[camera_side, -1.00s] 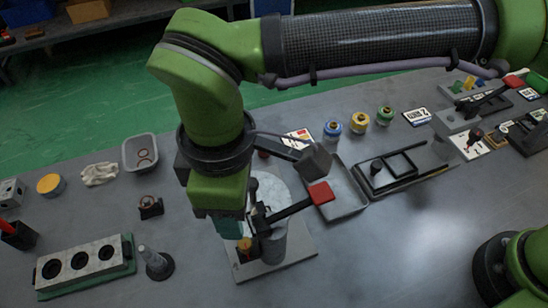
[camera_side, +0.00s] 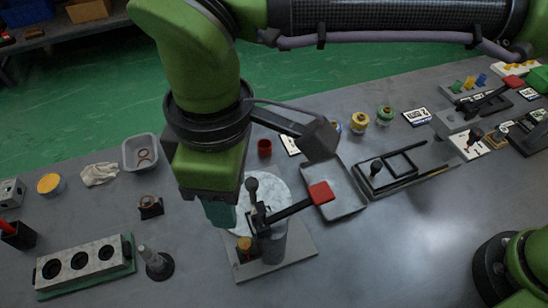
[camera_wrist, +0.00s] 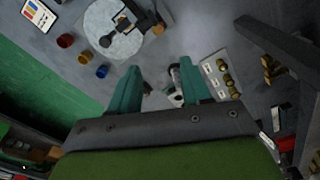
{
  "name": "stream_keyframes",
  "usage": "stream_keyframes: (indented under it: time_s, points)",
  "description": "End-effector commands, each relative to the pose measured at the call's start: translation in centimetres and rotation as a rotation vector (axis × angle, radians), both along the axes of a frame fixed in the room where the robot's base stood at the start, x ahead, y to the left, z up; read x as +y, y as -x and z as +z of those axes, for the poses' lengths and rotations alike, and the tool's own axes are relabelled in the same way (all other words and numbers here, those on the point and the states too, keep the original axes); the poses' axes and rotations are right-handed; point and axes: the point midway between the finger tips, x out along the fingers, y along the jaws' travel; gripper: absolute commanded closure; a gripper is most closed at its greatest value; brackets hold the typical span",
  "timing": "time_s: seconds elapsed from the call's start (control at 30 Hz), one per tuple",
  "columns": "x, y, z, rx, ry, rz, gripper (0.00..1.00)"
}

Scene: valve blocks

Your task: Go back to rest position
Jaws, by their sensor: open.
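My gripper (camera_side: 220,211) is open, its teal fingers pointing down, raised just left of the valve fixture. In the wrist view the two fingers of my gripper (camera_wrist: 160,82) stand apart; nothing is held between them. The fixture has a round pale disc (camera_side: 279,187), a black lever with a red end (camera_side: 320,193) and a square base plate (camera_side: 290,262). In the wrist view the disc (camera_wrist: 103,40) is at upper left, apart from the fingers. Part of the fixture is hidden behind my gripper in the side view.
A grey tray (camera_side: 346,205) and a black frame (camera_side: 392,172) lie right of the fixture. A red cup (camera_side: 264,148) stands behind it. A block with three holes (camera_side: 80,261) and a grey peg on a round base (camera_side: 156,264) are at front left.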

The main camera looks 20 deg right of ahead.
Motion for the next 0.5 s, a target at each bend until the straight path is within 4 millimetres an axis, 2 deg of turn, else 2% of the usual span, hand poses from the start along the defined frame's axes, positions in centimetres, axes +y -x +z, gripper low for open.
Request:
stream_keyframes:
  time_s: [0.17,0.33,0.5]
  points:
    - [-6.0,-2.7,0.5,-0.032,-0.07,-0.172,0.52]
    - [-15.1,-5.4,1.5,-0.067,-0.176,-0.446,0.52]
    - [-25.0,-5.9,1.6,-0.118,-0.302,-0.762,0.52]
